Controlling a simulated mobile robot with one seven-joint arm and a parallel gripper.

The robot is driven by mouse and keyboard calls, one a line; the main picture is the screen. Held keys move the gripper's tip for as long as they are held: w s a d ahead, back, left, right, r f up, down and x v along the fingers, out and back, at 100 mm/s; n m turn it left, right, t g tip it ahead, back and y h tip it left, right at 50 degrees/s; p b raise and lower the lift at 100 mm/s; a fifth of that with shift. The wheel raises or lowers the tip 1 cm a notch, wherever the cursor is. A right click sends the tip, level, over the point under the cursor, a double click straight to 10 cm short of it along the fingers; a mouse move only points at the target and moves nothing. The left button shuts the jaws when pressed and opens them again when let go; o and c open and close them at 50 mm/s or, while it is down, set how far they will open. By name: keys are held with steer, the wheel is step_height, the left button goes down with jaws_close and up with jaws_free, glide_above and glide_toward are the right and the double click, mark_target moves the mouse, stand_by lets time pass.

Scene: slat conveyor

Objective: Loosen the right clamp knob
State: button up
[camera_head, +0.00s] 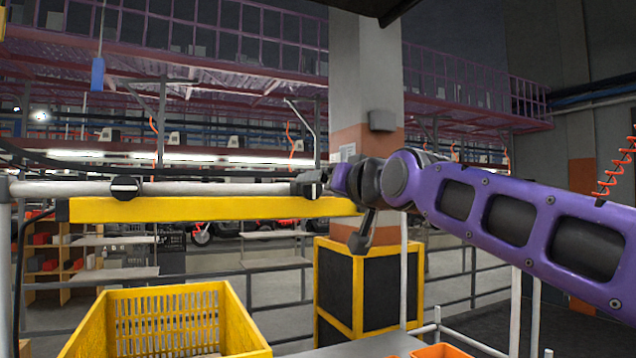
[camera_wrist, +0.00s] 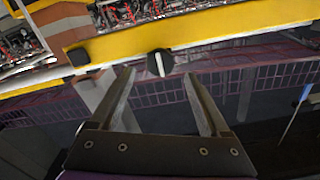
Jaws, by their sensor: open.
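The right clamp knob (camera_wrist: 160,63) is round and black with a pale bar across its face. In the wrist view it sits at the lower edge of the yellow beam (camera_wrist: 220,28). My gripper (camera_wrist: 159,73) is open, with one fingertip to each side of the knob in the picture. Whether the fingers reach around it in depth I cannot tell. In the head view the right clamp (camera_head: 306,186) is at the right part of the yellow beam (camera_head: 210,208), partly covered by my gripper (camera_head: 328,181). The left clamp knob (camera_head: 125,187) is dark with a pale line.
A grey rail (camera_head: 220,188) runs along the beam. A yellow crate (camera_head: 170,315) stands below at left. A black and yellow box (camera_head: 368,290) stands behind, under my arm. A dark block (camera_wrist: 79,56) is on the beam left of the knob in the wrist view.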

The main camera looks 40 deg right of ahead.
mark_target(311, 189)
steer(key=shift+x, duration=1.5)
jaws_close()
